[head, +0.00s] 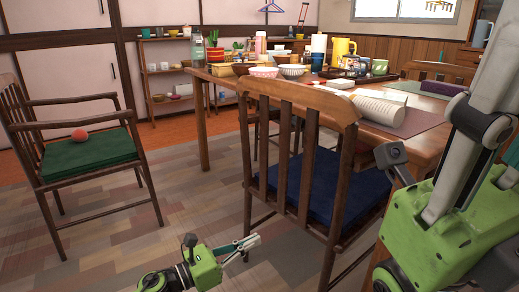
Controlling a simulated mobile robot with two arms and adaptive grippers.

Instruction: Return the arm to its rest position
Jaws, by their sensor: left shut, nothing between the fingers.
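My left gripper (247,245) is low at the bottom middle of the head view, its fingers pointing right. It is shut and empty, in front of the near wooden chair (335,135) and over the floor. It appears apart from the chair. My right arm (440,225) fills the right side of the view, close to the camera and in front of the table's near right part. Its fingers cannot be made out.
A left chair (85,155) carries a red ball (80,134). The floor (180,200) between the chairs is clear.

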